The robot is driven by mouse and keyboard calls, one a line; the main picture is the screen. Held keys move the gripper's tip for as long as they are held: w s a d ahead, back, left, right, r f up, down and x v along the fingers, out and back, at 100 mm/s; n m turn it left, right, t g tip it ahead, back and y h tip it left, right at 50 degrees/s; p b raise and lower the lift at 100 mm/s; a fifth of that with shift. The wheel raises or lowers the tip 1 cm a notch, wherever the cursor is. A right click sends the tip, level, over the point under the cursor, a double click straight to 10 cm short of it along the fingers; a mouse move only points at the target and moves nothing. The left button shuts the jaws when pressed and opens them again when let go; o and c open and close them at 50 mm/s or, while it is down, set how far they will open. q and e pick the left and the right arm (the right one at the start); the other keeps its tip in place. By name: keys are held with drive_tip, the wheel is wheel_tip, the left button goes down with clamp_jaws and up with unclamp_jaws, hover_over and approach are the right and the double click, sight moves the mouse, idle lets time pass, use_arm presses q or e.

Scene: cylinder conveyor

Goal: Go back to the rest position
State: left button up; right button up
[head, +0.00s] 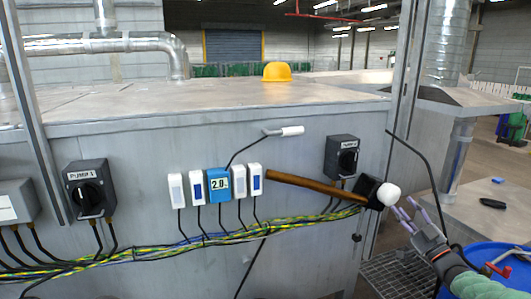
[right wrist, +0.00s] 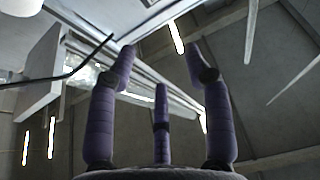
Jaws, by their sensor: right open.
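My right gripper (head: 418,212) is at the right of the head view, with its purple fingers pointing up and spread apart. It also shows in the right wrist view (right wrist: 160,62), where its three fingers are apart with nothing between them. A mallet-like tool (head: 315,187) with a brown handle, a dark head and a white end is just left of the fingers in the head view. I cannot tell how far it is from them in depth. My left gripper is not in view.
A grey metal cabinet (head: 120,140) fills the middle, with a yellow hard hat (head: 277,71) on top. Dark switch boxes (head: 90,188) and (head: 342,157) and a blue display (head: 218,185) sit on its front. A blue bin (head: 490,262) is beside my right arm.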

drive_tip(key=w+a+f+m+g+h, duration=0.1)
drive_tip(key=a+f+m+g+h, duration=0.2)
drive_tip(key=f, duration=0.8)
drive_tip(key=a+f+m+g+h, duration=0.1)
drive_tip(key=a+f+m+h, duration=0.3)
drive_tip(key=f, duration=0.8)
drive_tip(key=s+a+f+g+y, duration=0.1)
drive_tip(key=s+a+f+g, duration=0.1)
drive_tip(key=s+a+f, duration=0.3)
drive_tip(key=a+f+g, duration=0.1)
drive_tip(key=a+f, duration=0.1)
drive_tip(key=f, duration=0.5)
drive_tip(key=s+a+f+g+y, duration=0.1)
drive_tip(key=s+a+f+g, duration=0.15)
drive_tip(key=a+f, duration=0.2)
drive_tip(key=s+a+f+g, duration=0.35)
drive_tip(key=s+f, duration=0.25)
drive_tip(key=s, duration=0.2)
drive_tip(key=s+a+f+g, duration=0.2)
drive_tip(key=s+a+f, duration=0.3)
drive_tip(key=s+f, duration=0.3)
drive_tip(key=s+a+f+g, duration=0.1)
drive_tip(key=s+a+g, duration=0.1)
drive_tip(key=s, duration=0.7)
drive_tip(key=s+a+g+y, duration=0.1)
drive_tip(key=s+a+g, duration=0.2)
drive_tip(key=s, duration=0.6)
drive_tip(key=shift+s+a+f+g, duration=0.3)
drive_tip(key=shift+s+a+f, duration=0.1)
drive_tip(key=shift+a, duration=0.05)
